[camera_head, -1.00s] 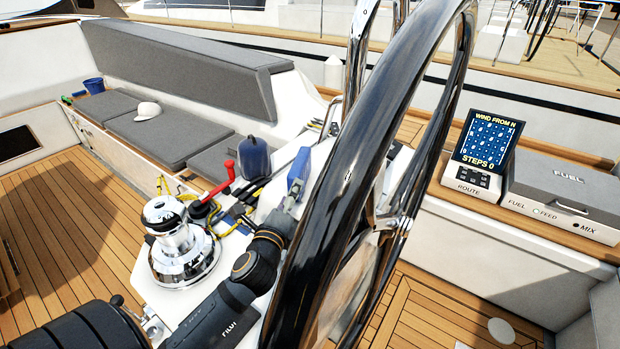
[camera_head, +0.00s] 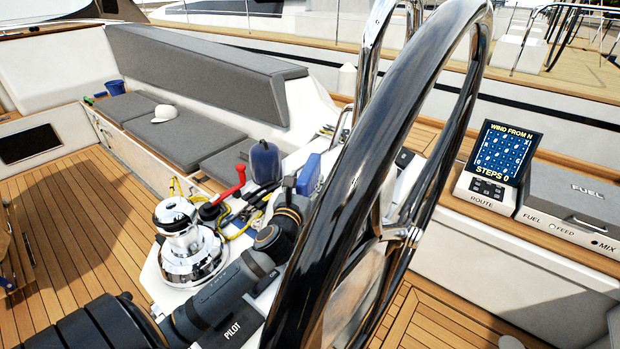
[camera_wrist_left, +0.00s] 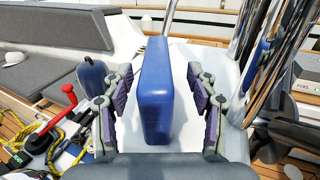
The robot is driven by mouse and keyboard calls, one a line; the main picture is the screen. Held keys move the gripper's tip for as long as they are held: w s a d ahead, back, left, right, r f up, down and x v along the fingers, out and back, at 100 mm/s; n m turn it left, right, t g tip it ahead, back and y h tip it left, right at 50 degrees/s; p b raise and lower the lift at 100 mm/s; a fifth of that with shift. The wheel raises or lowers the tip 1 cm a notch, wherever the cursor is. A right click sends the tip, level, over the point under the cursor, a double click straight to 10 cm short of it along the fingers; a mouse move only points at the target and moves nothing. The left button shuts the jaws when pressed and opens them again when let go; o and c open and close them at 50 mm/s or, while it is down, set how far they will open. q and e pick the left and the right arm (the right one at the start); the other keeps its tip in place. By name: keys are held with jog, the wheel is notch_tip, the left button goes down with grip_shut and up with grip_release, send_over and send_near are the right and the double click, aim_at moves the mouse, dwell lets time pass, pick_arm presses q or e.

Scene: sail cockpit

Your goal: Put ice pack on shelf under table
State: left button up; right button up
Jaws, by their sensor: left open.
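The ice pack looks to be the upright blue block (camera_head: 308,172) on the white console behind the steering wheel. In the left wrist view the blue block (camera_wrist_left: 157,90) stands between the two fingers of my left gripper (camera_wrist_left: 156,104), with a gap on each side. My left gripper (camera_head: 291,191) is open and partly hidden by its own arm and the wheel in the head view. My right gripper is not in view. I cannot make out the table or its shelf; only a wooden edge shows at the far left of the head view.
The large black steering wheel (camera_head: 345,190) stands close to the right of my left arm. A chrome winch (camera_head: 187,240), a red-handled lever (camera_head: 228,185), yellow rope and a dark blue bottle-shaped object (camera_head: 264,162) are left of the gripper. The teak floor (camera_head: 90,210) is open at left.

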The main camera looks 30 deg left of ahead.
aim_at(309, 171)
pick_arm(q)
jog(key=x, duration=0.1)
jog(key=p+x, duration=0.1)
jog(key=x, duration=0.3)
jog(key=shift+a+f, duration=0.2)
jog(key=shift+f, duration=0.15)
jog(key=shift+s+r, duration=0.1)
jog(key=shift+c, duration=1.3)
grip_shut()
